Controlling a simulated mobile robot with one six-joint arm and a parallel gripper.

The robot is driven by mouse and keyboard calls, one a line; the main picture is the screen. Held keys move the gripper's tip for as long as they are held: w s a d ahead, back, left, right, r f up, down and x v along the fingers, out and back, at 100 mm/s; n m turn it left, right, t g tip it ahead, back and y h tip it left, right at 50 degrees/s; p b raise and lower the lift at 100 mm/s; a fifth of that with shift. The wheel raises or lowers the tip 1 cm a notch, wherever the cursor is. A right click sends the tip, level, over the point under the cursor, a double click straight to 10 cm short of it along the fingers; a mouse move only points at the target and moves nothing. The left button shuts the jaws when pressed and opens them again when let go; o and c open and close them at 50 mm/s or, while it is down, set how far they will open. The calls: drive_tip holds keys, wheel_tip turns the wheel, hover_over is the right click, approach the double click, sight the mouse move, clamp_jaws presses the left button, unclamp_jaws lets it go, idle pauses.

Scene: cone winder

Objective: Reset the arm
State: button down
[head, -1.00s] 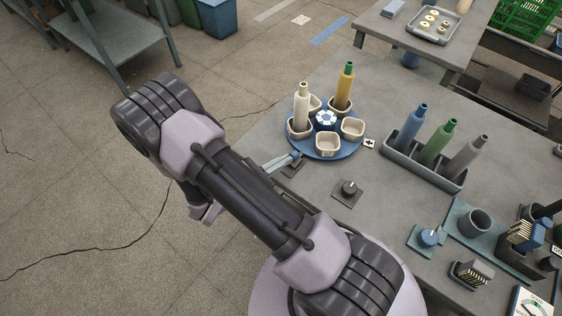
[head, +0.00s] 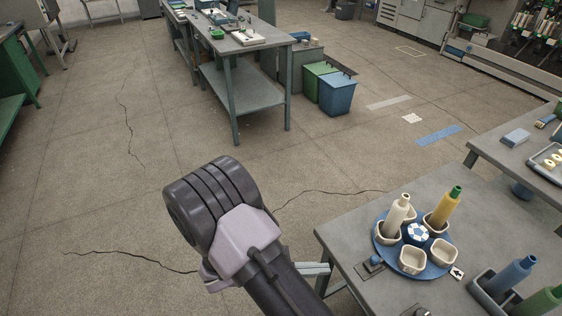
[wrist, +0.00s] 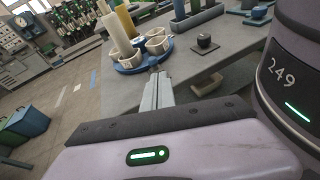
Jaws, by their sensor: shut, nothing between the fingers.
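My gripper shows in the wrist view (wrist: 157,90), its two grey fingers together with nothing between them. It points toward the table edge, in front of the blue round carousel (wrist: 128,69). In the head view my folded arm fills the lower middle, and the finger ends (head: 318,269) show just left of the table (head: 345,232). The blue carousel (head: 418,268) holds several cream cups, with a cream cone (head: 398,215) and a yellow cone with a green tip (head: 444,210) standing in two of them. The gripper appears apart from all of these.
A grey rack (head: 492,302) with blue and green cones stands at the lower right. A far workbench (head: 245,42) and green (head: 318,80) and blue (head: 338,95) bins stand beyond. Cracked floor left of my arm is open.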

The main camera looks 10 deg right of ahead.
drive_tip(key=s+a+r+m+t+y, duration=0.1)
drive_tip(key=s+r+m+y, duration=0.2)
drive_tip(key=r+m+y, duration=0.2)
drive_tip(key=s+a+r+m+t+y, duration=0.1)
drive_tip(key=s+r+m+t+y, duration=0.1)
drive_tip(key=r+m+y, duration=0.4)
drive_tip(key=s+a+r+m+t+y, duration=0.2)
drive_tip(key=s+r+m+y, duration=0.2)
drive_tip(key=r+m, duration=0.6)
wheel_tip(320, 180, up, 5)
drive_tip(key=shift+s+r+m+y, duration=0.1)
drive_tip(key=shift+s+m+y, duration=0.25)
drive_tip(key=shift+y, duration=0.55)
drive_tip(key=shift+w, duration=0.1)
